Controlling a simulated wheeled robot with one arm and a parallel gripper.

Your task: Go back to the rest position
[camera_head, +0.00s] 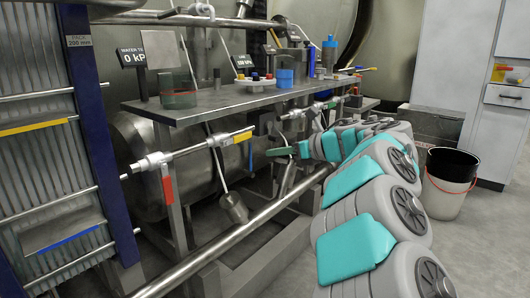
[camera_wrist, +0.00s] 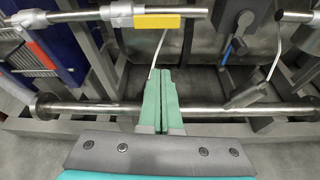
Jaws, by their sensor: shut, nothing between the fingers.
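My gripper (camera_head: 272,152) reaches in from the right below the bench, at the end of my grey and teal arm. Its green fingers lie side by side in the wrist view (camera_wrist: 161,72), closed together with nothing between them. In the wrist view the fingertips point toward a pipe with a yellow-handled valve (camera_wrist: 155,22) and seem apart from it, though the exact gap cannot be told. The same yellow handle (camera_head: 243,137) shows left of the gripper in the head view.
A metal bench (camera_head: 215,104) carries a green glass beaker (camera_head: 178,92), a blue container (camera_head: 285,78) and a blue bottle (camera_head: 329,55). A red-handled valve (camera_head: 168,187) hangs at left. A long steel rail (camera_head: 235,247) runs below. A bin (camera_head: 448,184) stands right on open floor.

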